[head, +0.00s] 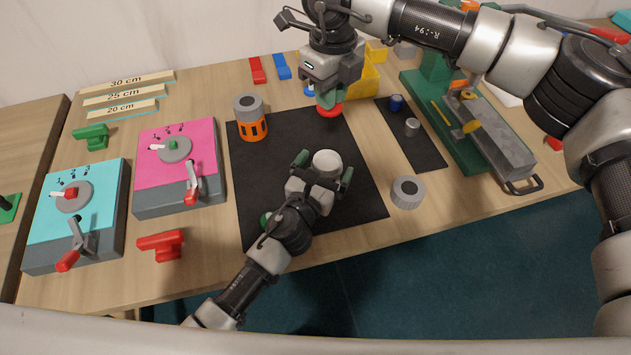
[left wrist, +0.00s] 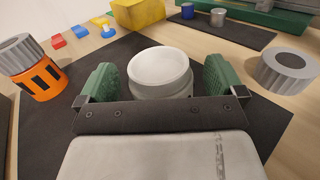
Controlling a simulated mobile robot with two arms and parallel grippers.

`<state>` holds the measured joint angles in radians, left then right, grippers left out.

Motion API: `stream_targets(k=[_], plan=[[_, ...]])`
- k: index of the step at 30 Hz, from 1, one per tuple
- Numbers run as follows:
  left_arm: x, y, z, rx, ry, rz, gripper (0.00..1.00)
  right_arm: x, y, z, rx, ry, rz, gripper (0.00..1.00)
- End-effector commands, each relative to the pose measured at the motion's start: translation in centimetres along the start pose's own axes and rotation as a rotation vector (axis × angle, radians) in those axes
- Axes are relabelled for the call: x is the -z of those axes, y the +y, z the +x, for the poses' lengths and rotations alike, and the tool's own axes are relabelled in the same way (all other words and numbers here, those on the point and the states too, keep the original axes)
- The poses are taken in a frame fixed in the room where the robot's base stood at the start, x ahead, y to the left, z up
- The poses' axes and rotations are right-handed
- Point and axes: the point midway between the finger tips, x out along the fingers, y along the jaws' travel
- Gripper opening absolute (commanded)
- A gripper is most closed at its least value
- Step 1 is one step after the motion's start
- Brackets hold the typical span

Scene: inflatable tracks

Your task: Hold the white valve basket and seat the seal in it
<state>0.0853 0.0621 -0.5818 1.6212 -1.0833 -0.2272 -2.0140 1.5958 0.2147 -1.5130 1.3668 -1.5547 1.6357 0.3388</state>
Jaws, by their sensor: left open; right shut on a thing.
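The white valve basket (head: 327,161) is a round white cup standing upright on the black mat (head: 362,205). It also shows in the left wrist view (left wrist: 160,68), between the green finger pads. My left gripper (head: 323,169) is open, with one finger on each side of the basket. Gaps show between pads and basket in the left wrist view. My right gripper (head: 330,98) is shut on a red round piece, seemingly the seal (head: 330,111), above the back of the mat. The fingers hide part of this piece.
An orange container (head: 253,122) with a grey lid stands at the mat's back left. A grey ribbed cap (head: 408,192) stands right of the mat. A yellow bin (head: 372,82) and green press (head: 440,90) are behind. A pink box (head: 178,165) stands left.

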Motion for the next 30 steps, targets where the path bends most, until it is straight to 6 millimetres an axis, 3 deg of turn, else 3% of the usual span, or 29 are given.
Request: stream_targets(k=[4, 13, 24, 30], plan=[[-0.06, 0.0, 0.95, 0.0, -0.001, -0.001, 0.97, -0.01, 0.01, -0.01, 0.0, 0.0, 0.0, 0.0], [0.0, 0.0, 1.09, 0.0, 0.0, -0.001, 0.97, -0.01, 0.01, -0.01, 0.0, 0.0, 0.0, 0.0], [0.0, 0.0, 1.06, 0.0, 0.0, -0.001, 0.41, -0.01, 0.01, -0.01, 0.0, 0.0, 0.0, 0.0], [0.01, 0.0, 1.05, 0.0, 0.0, -0.001, 0.4, -0.01, 0.01, -0.01, 0.0, 0.0, 0.0, 0.0]])
